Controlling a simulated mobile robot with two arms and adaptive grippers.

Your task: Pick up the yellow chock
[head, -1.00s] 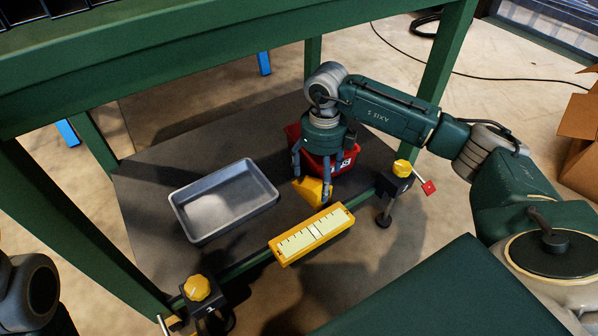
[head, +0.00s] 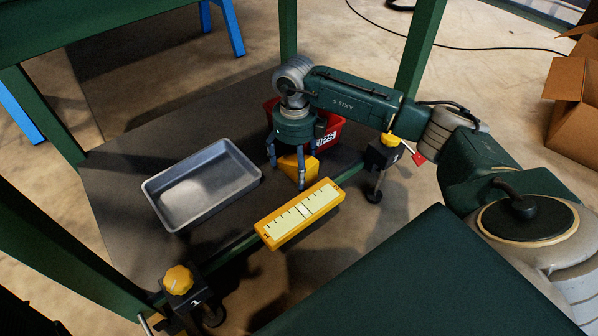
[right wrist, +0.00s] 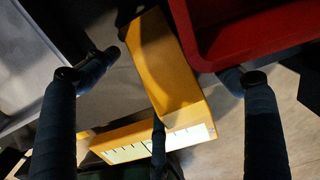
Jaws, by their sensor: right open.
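The yellow chock (head: 297,165) is a wedge-shaped block on the dark shelf (head: 120,215), in front of the red bin. In the right wrist view the chock (right wrist: 165,60) runs lengthwise between my fingers. My right gripper (head: 286,172) points down over it, open, with fingers on both sides. In the right wrist view, gaps show between the chock and the left and right fingertips; a third finger is close to its near end, and I cannot tell whether it touches. The fingers hide part of the chock in the head view. My left gripper is not in view.
The red bin (head: 329,135) stands close behind the chock. A grey metal tray (head: 152,194) is to the left. A yellow box with a pale scale (head: 300,214) lies at the shelf's front edge. Yellow-knobbed clamps (head: 382,154) (head: 180,287) flank it. Green table legs surround the shelf.

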